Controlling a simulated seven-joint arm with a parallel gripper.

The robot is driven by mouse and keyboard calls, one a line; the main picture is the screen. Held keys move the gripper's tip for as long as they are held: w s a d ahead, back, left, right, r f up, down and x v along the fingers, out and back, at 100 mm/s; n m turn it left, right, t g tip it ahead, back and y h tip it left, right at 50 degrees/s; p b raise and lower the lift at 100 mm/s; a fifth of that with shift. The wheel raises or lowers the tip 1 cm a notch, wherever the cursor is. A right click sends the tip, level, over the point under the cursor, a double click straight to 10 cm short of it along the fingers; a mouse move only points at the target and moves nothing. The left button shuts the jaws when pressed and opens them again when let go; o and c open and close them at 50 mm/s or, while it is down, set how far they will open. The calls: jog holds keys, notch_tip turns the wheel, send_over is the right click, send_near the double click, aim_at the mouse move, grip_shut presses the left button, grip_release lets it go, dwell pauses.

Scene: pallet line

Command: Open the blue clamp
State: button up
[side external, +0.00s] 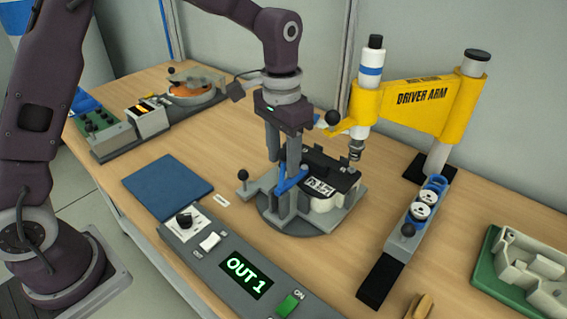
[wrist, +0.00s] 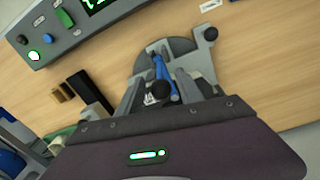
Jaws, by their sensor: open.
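The blue clamp (side external: 291,182) is on a grey fixture (side external: 262,203) with a round dark base. In the side view, its blue lower part shows beside a grey post, partly behind my gripper. My gripper (side external: 282,163) points down over the fixture. It is open, and I cannot tell whether a finger touches the clamp.
A dark part with a white label (side external: 319,187) sits in the fixture. The yellow driver arm (side external: 425,100) and its tool stand close on the right. A blue mat (side external: 168,187) lies left; a green tray (side external: 490,262) sits far right.

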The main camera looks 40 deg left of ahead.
notch_tip(320, 180, down, 2)
jog(key=shift+f, duration=0.1)
grip_shut()
dwell(1.5)
